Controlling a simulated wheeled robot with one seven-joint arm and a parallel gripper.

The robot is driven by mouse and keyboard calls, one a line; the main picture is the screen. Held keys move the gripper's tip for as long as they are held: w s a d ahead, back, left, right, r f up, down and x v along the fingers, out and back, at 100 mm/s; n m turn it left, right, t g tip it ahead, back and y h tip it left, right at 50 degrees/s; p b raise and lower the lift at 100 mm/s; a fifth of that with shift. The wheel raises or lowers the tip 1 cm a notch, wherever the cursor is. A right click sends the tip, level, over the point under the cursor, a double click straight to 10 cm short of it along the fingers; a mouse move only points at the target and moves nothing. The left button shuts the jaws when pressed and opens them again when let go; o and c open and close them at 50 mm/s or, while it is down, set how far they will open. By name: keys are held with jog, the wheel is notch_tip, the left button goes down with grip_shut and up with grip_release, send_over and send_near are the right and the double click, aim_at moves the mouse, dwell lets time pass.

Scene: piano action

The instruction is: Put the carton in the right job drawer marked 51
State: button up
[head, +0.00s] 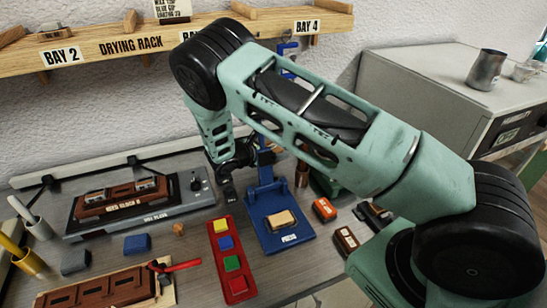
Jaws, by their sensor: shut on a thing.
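My gripper (231,188) hangs over the bench, left of the blue press. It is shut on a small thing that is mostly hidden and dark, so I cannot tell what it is. An orange box with a pale label (325,209) and a brown box with a pale label (346,241) lie on the bench right of the press; their markings are too small to read. Either may be a carton, but I cannot tell. No drawer marked 51 can be made out.
The blue press (290,235) holds a tan block. A red tray (228,262) of coloured blocks lies left of it. A grey hot plate (140,207) bears a brown block. The drying rack (105,48) is on the wall. A grey cabinet (420,95) stands right.

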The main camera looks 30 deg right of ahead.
jog(key=shift+f+p, duration=0.5)
jog(key=shift+f, duration=1.4)
jog(key=shift+f, duration=0.15)
jog(key=o, duration=1.1)
jog(key=shift+c, duration=0.2)
